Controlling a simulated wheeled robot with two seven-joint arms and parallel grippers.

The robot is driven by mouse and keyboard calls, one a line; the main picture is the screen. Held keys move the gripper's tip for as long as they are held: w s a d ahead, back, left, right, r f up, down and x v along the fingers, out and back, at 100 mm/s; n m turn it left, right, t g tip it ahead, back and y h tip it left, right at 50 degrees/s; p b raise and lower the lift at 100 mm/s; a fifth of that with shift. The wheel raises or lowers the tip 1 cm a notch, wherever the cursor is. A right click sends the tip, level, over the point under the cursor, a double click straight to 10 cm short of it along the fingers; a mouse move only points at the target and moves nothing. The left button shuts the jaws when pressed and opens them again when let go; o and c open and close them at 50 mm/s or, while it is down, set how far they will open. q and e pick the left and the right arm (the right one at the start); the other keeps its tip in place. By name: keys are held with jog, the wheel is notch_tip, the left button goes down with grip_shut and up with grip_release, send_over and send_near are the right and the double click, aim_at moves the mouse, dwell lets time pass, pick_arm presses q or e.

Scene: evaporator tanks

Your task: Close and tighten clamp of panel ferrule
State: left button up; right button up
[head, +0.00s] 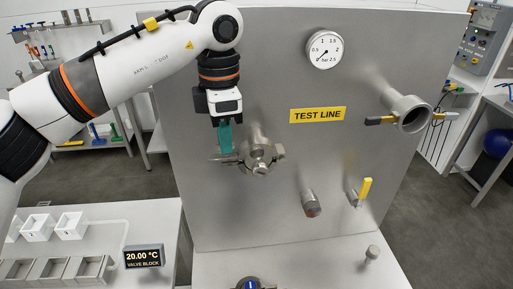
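A metal clamp (261,168) sits at the front end of a short pipe stub (256,137), the ferrule on the steel panel. One clamp part sticks out to the left and another to the right; I cannot tell how far its halves are closed. My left gripper (225,150) points down from above, its teal fingers at the clamp's left part. The fingers overlap in this view, so I cannot tell whether they are shut on it. A wider pipe end (411,115) on the right of the panel carries handles on both sides. My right gripper is not in view.
The panel (330,180) bears a pressure gauge (325,49), a TEST LINE label (317,115), a capped stub (311,204) and a yellow-handled valve (365,191).

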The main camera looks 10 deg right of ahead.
pick_arm(q)
grip_shut()
jog(key=shift+m, duration=0.5)
jog(key=shift+m+p, duration=0.3)
jog(key=shift+m, duration=0.3)
jog(key=shift+m, duration=1.2)
